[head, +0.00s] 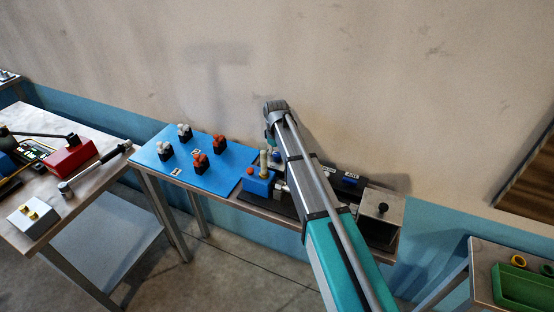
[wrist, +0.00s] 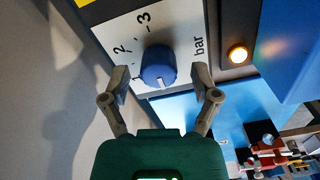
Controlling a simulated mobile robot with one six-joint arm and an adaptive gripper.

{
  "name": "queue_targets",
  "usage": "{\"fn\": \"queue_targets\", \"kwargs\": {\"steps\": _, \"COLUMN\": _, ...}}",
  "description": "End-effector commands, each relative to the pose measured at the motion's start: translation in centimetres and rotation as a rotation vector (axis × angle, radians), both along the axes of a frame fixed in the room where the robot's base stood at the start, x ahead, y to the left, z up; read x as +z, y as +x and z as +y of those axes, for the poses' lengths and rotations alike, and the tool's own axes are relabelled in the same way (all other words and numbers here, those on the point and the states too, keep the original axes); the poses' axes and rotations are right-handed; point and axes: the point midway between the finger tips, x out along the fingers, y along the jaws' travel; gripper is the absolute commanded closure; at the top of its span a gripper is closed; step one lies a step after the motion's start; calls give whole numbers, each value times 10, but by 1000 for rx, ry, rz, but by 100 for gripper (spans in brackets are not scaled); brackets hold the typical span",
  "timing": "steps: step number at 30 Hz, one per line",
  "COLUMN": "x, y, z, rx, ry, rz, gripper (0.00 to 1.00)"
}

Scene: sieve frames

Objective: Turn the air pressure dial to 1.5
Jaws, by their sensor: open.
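The air pressure dial (wrist: 157,62) is a round blue knob on a white scale plate (wrist: 120,20) in the wrist view. The plate carries the numbers 2 and 3 and the word "bar"; a mark near the left finger is partly covered. A pale pointer line on the knob's lower edge faces my palm, below the 2. My gripper (wrist: 160,78) is open, one finger on each side of the knob, with a gap visible on both sides.
A lit orange lamp (wrist: 238,54) sits right of the plate. In the head view, a blue board (head: 200,178) with several red and grey clamps lies left of my arm. The wall is close behind.

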Motion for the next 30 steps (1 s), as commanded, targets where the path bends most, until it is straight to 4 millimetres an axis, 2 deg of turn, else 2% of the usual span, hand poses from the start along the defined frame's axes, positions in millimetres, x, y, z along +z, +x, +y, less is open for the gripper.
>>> {"fn": "queue_targets", "kwargs": {"steps": 4, "x": -6, "y": 0, "z": 0, "rx": 0, "ry": 0, "rz": 0, "gripper": 21}}
{"fn": "queue_targets", "kwargs": {"steps": 16, "x": -6, "y": 0, "z": 0, "rx": 0, "ry": 0, "rz": 0, "gripper": 23}}
{"fn": "queue_targets", "kwargs": {"steps": 28, "x": -6, "y": 0, "z": 1, "rx": 1, "ry": 1, "rz": 1, "gripper": 98}}
{"fn": "queue_targets", "kwargs": {"steps": 30, "x": -6, "y": -1, "z": -4, "rx": 1, "ry": 1, "rz": 1, "gripper": 100}}
